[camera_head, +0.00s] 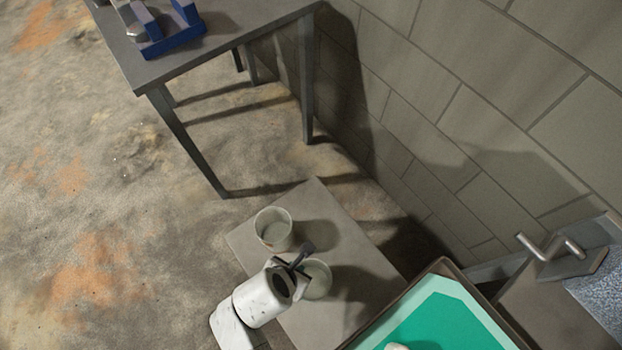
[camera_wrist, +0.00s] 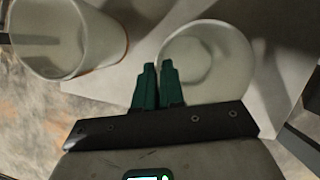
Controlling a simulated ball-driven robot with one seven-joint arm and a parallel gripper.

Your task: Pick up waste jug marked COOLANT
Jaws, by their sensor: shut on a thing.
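Two pale grey, open-topped jugs stand on a low grey surface in the head view. The far jug (camera_head: 273,230) is clear of my gripper. The near jug (camera_head: 319,280) is partly hidden behind my gripper (camera_head: 302,256). In the wrist view, my gripper's green fingers (camera_wrist: 158,68) are almost together at the left rim of the near jug (camera_wrist: 210,60), shut on its thin wall. The far jug (camera_wrist: 75,40) shows at the upper left there. I see no readable COOLANT marking on either jug.
A teal-lined tray (camera_head: 440,310) lies close to the right of the near jug. A block wall (camera_head: 480,110) runs along the right. A dark table (camera_head: 200,50) with a blue holder (camera_head: 170,32) stands behind. The floor at the left is open.

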